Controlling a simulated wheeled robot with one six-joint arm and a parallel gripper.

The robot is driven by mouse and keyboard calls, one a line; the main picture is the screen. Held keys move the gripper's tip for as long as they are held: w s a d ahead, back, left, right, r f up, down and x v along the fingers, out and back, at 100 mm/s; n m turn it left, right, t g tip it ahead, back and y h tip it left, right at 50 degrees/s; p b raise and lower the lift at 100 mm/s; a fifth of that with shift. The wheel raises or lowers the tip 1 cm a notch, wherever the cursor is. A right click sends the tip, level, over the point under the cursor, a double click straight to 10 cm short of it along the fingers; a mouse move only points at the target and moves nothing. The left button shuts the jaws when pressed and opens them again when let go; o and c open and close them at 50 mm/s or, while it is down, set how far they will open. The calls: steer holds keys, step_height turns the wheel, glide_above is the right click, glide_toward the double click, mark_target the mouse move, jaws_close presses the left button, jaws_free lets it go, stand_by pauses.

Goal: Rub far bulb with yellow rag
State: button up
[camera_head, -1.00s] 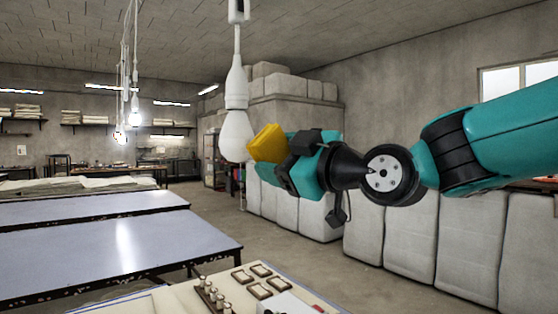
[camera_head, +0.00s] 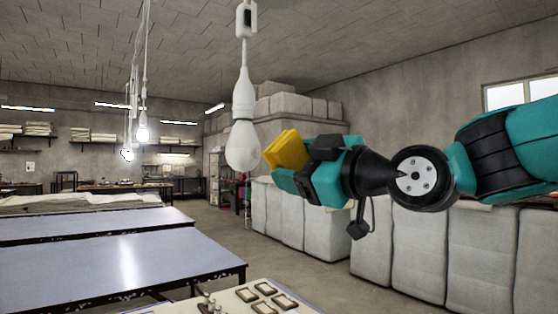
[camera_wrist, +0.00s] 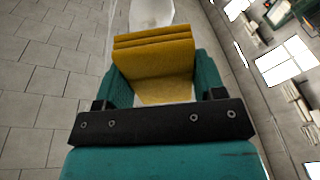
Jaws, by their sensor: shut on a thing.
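An unlit hanging bulb (camera_head: 243,146) with a white socket and cord hangs left of my gripper. It also shows at the top of the wrist view (camera_wrist: 152,12). My gripper (camera_head: 291,172) is shut on a folded yellow rag (camera_head: 284,150), which sticks out from the jaws toward the bulb. The rag (camera_wrist: 153,55) fills the space between the teal fingers in the wrist view. Its edge is very close to the bulb's right side; I cannot tell whether they touch. Two lit bulbs, one higher (camera_head: 142,133) and one lower (camera_head: 127,154), hang farther back.
Blue-grey tables (camera_head: 110,262) stand at the left. A pale tray or board (camera_head: 235,300) with small framed pieces is at the bottom. Wrapped white bales (camera_head: 415,240) line the right wall. The air around the hanging bulb is otherwise clear.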

mark_target(253, 165)
steer(key=shift+w+d+f+x, duration=0.1)
steer(key=shift+f+x, duration=0.05)
steer(key=shift+x, duration=0.95)
steer(key=shift+w+d+f+x, duration=0.1)
steer(key=shift+f+x, duration=0.05)
steer(key=shift+x, duration=0.9)
steer(key=shift+w+d+f+x, duration=0.1)
steer(key=shift+f+x, duration=0.05)
steer(key=shift+x, duration=0.95)
steer(key=shift+x, duration=1.05)
steer(key=shift+r+p, duration=1)
steer(key=shift+r, duration=0.95)
steer(key=shift+f, duration=0.1)
steer(key=shift+b, duration=0.4)
steer(key=shift+f, duration=0.1)
step_height(253, 165, down, 4)
steer(key=b, duration=0.4)
steer(key=shift+w, duration=0.1)
